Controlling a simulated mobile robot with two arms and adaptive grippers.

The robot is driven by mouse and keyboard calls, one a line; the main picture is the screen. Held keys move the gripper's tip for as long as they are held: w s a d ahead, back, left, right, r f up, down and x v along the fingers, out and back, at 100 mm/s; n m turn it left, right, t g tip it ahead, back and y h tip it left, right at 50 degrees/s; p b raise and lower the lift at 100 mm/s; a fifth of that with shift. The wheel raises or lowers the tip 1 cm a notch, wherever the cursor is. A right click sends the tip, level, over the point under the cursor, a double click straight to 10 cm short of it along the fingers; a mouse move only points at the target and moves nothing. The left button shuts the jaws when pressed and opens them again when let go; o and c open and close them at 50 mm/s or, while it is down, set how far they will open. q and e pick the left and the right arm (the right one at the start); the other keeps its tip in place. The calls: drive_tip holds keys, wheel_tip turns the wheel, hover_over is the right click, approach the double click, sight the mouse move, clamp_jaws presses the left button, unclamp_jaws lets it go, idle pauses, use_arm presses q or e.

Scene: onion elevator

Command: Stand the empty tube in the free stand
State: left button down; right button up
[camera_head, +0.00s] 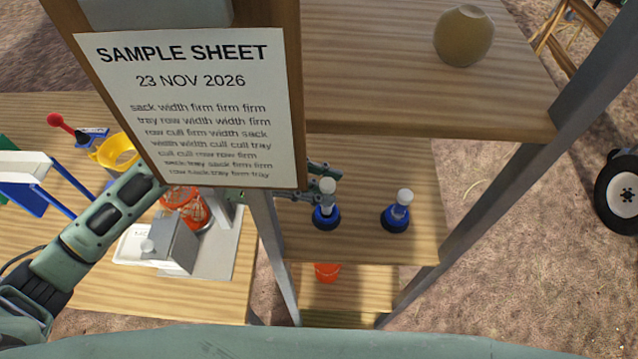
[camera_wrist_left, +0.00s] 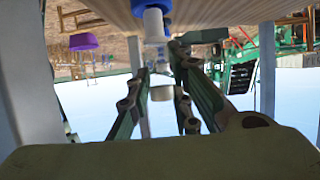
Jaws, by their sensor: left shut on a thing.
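My left gripper (camera_head: 325,183) reaches in behind the sample sheet, over the middle shelf. It is shut on a clear tube (camera_head: 327,201) with a white cap, just below or at the cap. The tube stands about upright, its lower end at the left blue stand (camera_head: 326,218). In the left wrist view, which is upside down, the tube (camera_wrist_left: 154,25) runs between the fingers to the blue stand (camera_wrist_left: 152,5). I cannot tell whether its bottom is fully seated. A second white-capped tube (camera_head: 399,209) is in the right blue stand (camera_head: 395,222). My right gripper is out of view.
The sample sheet (camera_head: 190,105) hangs from a wooden post and hides part of my left arm. An upper shelf (camera_head: 400,95) carries a round onion (camera_head: 464,36). Grey posts frame the middle shelf (camera_head: 360,245). A table (camera_head: 100,290) with a grey machine stands at left.

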use_arm(q)
drive_tip(key=shift+f, duration=0.3)
drive_tip(key=shift+f, duration=0.25)
drive_tip(key=c, duration=1.6)
unclamp_jaws()
drive_tip(key=shift+r, duration=0.25)
drive_tip(key=v, duration=0.2)
drive_tip(key=b+v, duration=0.1)
drive_tip(key=v, duration=0.2)
drive_tip(key=b+v, duration=0.1)
drive_tip(key=v, duration=0.1)
drive_tip(key=shift+a+r, duration=0.25)
drive_tip(key=shift+r, duration=0.2)
